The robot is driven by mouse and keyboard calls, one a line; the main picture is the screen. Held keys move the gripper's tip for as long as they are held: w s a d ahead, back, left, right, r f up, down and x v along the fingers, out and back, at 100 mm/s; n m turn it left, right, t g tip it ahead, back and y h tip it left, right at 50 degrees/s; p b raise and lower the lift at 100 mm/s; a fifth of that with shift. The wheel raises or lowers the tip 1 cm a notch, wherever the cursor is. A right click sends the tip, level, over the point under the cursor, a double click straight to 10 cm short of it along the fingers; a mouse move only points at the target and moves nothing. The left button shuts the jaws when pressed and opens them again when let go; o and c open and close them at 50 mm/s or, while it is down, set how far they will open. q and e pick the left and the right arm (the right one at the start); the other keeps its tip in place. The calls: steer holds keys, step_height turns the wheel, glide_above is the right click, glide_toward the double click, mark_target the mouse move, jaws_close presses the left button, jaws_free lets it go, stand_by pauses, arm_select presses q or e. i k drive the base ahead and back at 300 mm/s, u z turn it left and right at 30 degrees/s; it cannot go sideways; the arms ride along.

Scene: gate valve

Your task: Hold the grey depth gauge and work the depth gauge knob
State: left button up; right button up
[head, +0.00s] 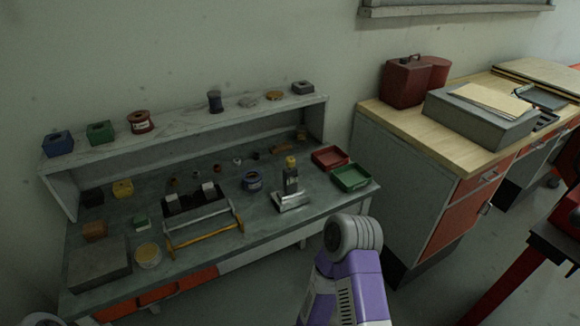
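What looks like the grey depth gauge (291,201) stands upright near the front right part of the workbench. It has a bright metal base, a darker upright body and a yellow top (291,161), which may be its knob. Nothing touches it. Neither gripper shows in the head view. A purple and grey link of my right arm rises at the bottom, in front of the bench, and a small piece of my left arm shows at the bottom left corner.
The workbench (215,255) holds a wooden-handled tool carrier (205,232), a red tray (328,157), a green tray (351,177) and several small parts. A shelf (180,137) runs behind. A wood-topped cabinet (420,130) stands to the right; floor between is clear.

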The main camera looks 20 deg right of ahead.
mark_target(290, 161)
steer(key=u, duration=2.25)
steer(key=k, duration=1.3)
steer(key=z, duration=2.1)
steer(key=i, duration=0.45)
